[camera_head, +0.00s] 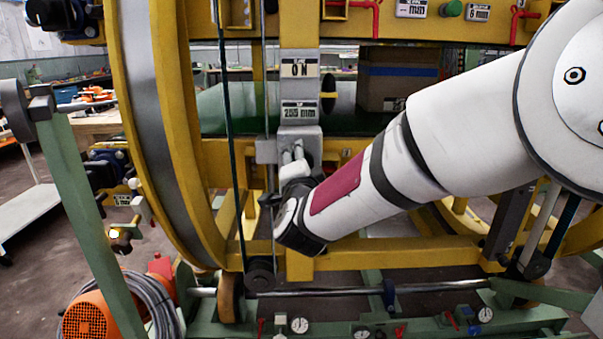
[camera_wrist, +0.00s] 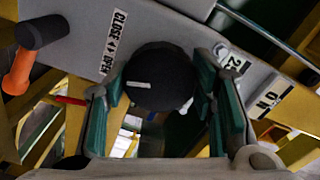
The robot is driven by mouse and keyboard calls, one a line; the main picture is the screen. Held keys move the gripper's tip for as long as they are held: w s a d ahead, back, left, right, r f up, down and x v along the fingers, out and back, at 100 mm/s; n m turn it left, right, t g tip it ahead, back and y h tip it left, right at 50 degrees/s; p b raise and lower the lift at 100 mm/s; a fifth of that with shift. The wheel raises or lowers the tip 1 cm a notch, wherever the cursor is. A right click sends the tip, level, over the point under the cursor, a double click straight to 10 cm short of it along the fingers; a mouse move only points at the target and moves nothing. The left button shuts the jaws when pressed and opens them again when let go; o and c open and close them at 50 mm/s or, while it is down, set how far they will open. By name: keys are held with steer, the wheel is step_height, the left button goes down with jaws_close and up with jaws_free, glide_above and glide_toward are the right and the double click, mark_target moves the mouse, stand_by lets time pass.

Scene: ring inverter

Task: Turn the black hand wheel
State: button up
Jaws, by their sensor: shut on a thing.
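The black hand wheel (camera_wrist: 158,76) is a round black knob with a short pale mark on its face, seen large in the wrist view. It sits on a grey panel with a "CLOSE ↔ OPEN" label (camera_wrist: 113,42). My gripper (camera_wrist: 162,68) has its two green-padded fingers on either side of the wheel, shut on it. In the head view my gripper (camera_head: 292,172) reaches up to the grey control column (camera_head: 299,112), below its "ON" label. The wheel itself is too hidden there to make out clearly.
A black knob (camera_wrist: 42,32) and an orange handle (camera_wrist: 18,74) stand left of the wheel in the wrist view. The yellow ring frame (camera_head: 150,130), a dark vertical cable (camera_head: 226,130) and a green post (camera_head: 85,200) stand near my arm. A cardboard box (camera_head: 398,82) sits behind.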

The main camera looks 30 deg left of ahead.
steer(key=shift+m+b, duration=0.35)
steer(key=shift+m, duration=0.05)
steer(key=o, duration=1.1)
steer(key=shift+o, duration=0.2)
steer(key=v, duration=1.2)
